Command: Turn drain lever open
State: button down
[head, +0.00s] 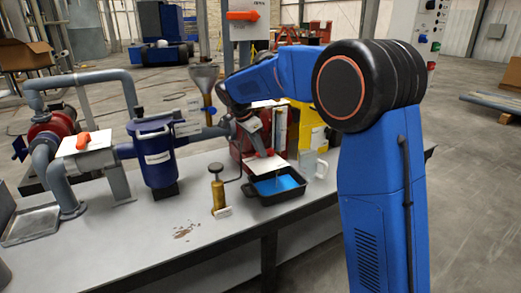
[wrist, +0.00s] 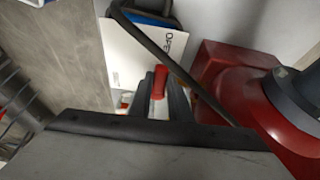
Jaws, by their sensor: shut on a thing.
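The drain lever has a red grip (wrist: 160,82), seen in the wrist view in front of a white plate (wrist: 140,52) with lettering that appears to read "OPEN". My gripper (wrist: 162,95) has its two grey fingers shut on the red grip, one on each side. The lever's lower part is hidden behind the fingers and the dark wrist edge. In the head view my blue arm reaches left over the bench to the red machine (head: 238,146). My fingers and the lever cannot be made out there.
A black tray (head: 262,199) with blue liquid sits below the machine, beside a clear jug (head: 312,166). A brass hand pump (head: 218,190) stands left of it, then a blue vessel (head: 155,158) and an orange-handled valve (head: 86,141). A dark rod (wrist: 170,60) crosses the wrist view close by.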

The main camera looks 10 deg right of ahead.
jog(key=shift+w+m, duration=0.1)
jog(key=shift+m, duration=0.2)
jog(key=c, duration=1.6)
grip_release()
jog(key=shift+a, duration=0.1)
jog(key=shift+c, duration=0.2)
jog(key=v, duration=1.7)
jog(key=shift+w+r, duration=0.2)
jog(key=shift+r, duration=0.05)
jog(key=shift+s, duration=0.1)
